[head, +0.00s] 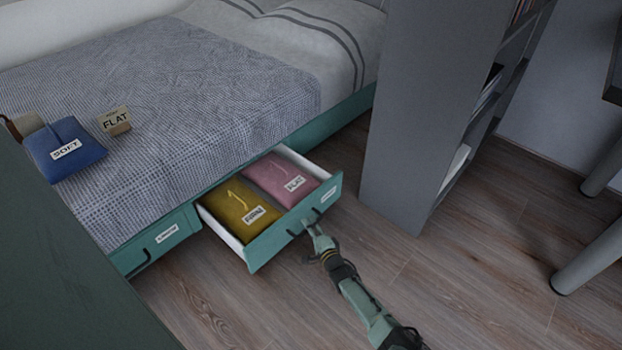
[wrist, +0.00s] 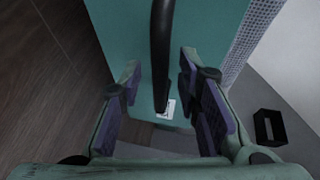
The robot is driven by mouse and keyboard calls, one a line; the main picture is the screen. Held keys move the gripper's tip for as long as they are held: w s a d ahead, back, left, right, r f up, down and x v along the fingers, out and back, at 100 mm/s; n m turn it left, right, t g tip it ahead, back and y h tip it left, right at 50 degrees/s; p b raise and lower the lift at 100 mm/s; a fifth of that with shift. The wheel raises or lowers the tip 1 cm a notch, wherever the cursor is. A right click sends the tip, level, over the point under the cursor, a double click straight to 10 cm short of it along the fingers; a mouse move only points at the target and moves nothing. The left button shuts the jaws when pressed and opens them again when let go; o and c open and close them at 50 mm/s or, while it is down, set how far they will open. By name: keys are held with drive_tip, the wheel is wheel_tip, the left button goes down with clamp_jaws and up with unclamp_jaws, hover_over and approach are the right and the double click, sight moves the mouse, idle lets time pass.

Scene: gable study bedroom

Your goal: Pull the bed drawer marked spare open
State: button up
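The drawer (head: 275,240) under the bed is pulled out and shows its teal front, white inner sides and contents. A small white label (head: 330,192) sits at the right of its front; I cannot read it surely. The drawer's black bar handle (wrist: 162,50) runs between the two fingers of my gripper (wrist: 160,65) in the wrist view. The fingers stand apart on either side of the bar; I see no clear grip on it. In the head view my gripper (head: 312,226) is at the middle of the drawer front and hides part of the handle.
A grey shelf unit (head: 420,120) stands close on the right. Wood floor (head: 440,280) before the drawer is free.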

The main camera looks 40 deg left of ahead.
drive_tip(key=shift+c, duration=0.2)
clamp_jaws()
idle(0.6)
